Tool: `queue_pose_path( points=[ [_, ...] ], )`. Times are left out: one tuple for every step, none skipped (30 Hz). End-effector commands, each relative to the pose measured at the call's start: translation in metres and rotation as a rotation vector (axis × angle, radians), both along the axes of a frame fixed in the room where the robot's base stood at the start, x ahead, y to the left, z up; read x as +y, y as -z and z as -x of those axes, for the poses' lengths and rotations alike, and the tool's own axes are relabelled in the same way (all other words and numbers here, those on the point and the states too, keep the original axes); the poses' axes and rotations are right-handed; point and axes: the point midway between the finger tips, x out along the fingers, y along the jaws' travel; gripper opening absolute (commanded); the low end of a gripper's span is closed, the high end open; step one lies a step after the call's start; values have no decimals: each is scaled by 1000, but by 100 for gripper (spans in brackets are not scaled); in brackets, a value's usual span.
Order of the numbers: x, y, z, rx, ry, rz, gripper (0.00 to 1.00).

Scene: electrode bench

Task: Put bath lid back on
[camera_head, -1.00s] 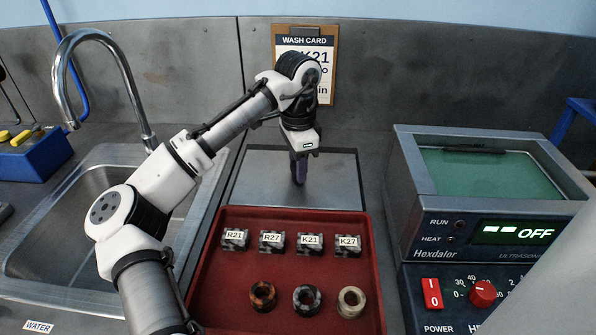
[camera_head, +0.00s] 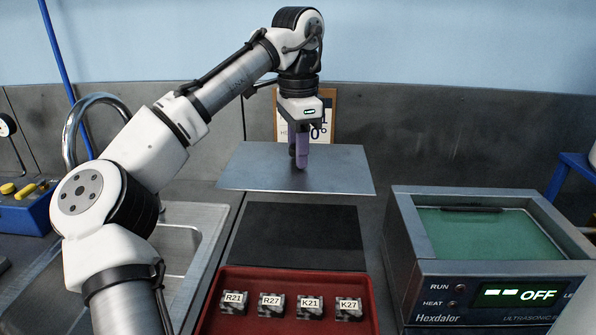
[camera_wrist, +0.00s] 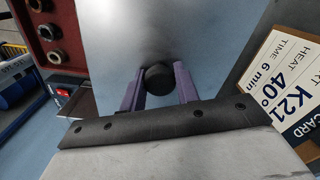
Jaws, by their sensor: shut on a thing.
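The bath lid (camera_head: 340,172), a flat grey metal sheet, hangs level in the air above a dark mat (camera_head: 300,235). My gripper (camera_head: 301,165) points straight down and is shut on the lid's knob. In the wrist view, the purple fingers (camera_wrist: 158,85) sit on both sides of the round black knob (camera_wrist: 159,77), with the lid (camera_wrist: 190,35) beyond it. The ultrasonic bath (camera_head: 490,240) stands open at the right, with green liquid (camera_head: 488,232) showing inside. Its display reads OFF.
A red tray (camera_head: 290,322) with several labelled blocks lies in front of the mat. A sink with a tap (camera_head: 95,105) is at the left. The wash card (camera_head: 327,128) hangs on the wall close behind my gripper, partly hidden.

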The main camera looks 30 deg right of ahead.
Motion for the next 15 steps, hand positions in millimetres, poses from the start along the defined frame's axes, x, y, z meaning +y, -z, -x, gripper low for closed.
queue_pose_path(
  points=[
    [0,-8,0,-2,-1,1,0],
    [0,-10,0,-1,-1,-1,0],
    [0,-13,0,-1,-1,0,0],
    [0,-15,0,-1,-1,0,0],
    [0,-17,0,0,-1,0,0],
    [0,-19,0,0,-1,1,0],
    [0,-21,0,0,-1,1,0],
    [0,-22,0,0,-1,1,0],
    [0,-24,0,0,0,1,0],
    [0,-25,0,1,0,1,0],
    [0,-25,0,1,0,1,0],
    [0,-27,0,1,1,1,0],
    [0,-27,0,1,1,1,0],
    [0,-28,0,1,1,1,0],
    [0,-30,0,0,1,1,0]
  ],
)
